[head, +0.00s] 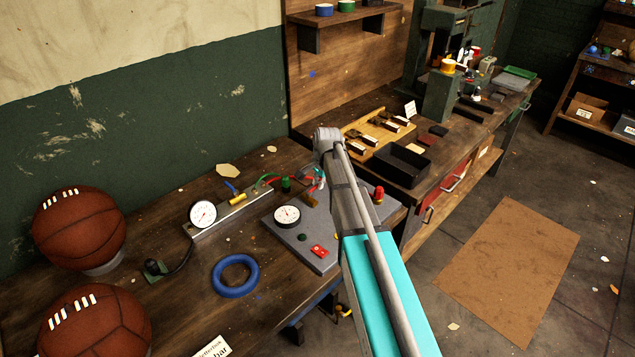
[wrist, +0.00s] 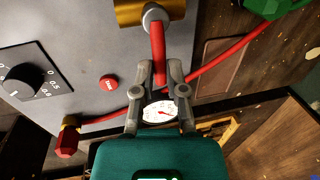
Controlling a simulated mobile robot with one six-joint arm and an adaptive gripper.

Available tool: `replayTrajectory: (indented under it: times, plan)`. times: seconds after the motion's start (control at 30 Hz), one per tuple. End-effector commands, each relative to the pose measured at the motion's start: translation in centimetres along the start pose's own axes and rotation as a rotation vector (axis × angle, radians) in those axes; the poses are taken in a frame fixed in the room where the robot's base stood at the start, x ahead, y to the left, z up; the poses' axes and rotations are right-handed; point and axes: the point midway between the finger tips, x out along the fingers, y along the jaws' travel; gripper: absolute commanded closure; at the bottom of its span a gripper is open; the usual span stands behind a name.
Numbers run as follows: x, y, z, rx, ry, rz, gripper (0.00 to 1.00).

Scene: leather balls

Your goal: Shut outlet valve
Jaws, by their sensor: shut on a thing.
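In the wrist view, a red lever (wrist: 157,48) hangs from a grey hub (wrist: 153,15) on a brass valve body (wrist: 130,10). My gripper (wrist: 158,76) is shut on the lever's lower part, one finger on each side. A brass fitting (head: 311,201) shows beside my arm in the head view, on the grey control box (head: 325,262). My wrist and arm hide much of the box there, and the grip on the lever cannot be made out. No label shows which valve this is.
A red hose (wrist: 232,62) runs close behind my fingers. A red knob (wrist: 67,142), red button (wrist: 108,83) and black dial (wrist: 22,80) sit nearby. On the bench, a gauge (head: 203,213), blue ring (head: 235,275) and two balls (head: 78,228) lie left.

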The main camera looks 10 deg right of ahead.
Motion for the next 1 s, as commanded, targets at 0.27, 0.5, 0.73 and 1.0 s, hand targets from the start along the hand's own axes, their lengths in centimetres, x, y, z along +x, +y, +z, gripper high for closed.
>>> replayTrajectory:
  times: [0.27,0.5,0.73,1.0]
  plan:
    - [0.00,0.21,-0.05,0.014,0.004,0.004,1.00]
    - [0.00,0.24,-0.03,0.013,0.004,0.005,0.68]
    - [0.00,0.15,-0.01,0.012,0.003,0.003,0.49]
    - [0.00,0.07,-0.01,0.009,0.002,0.001,0.49]
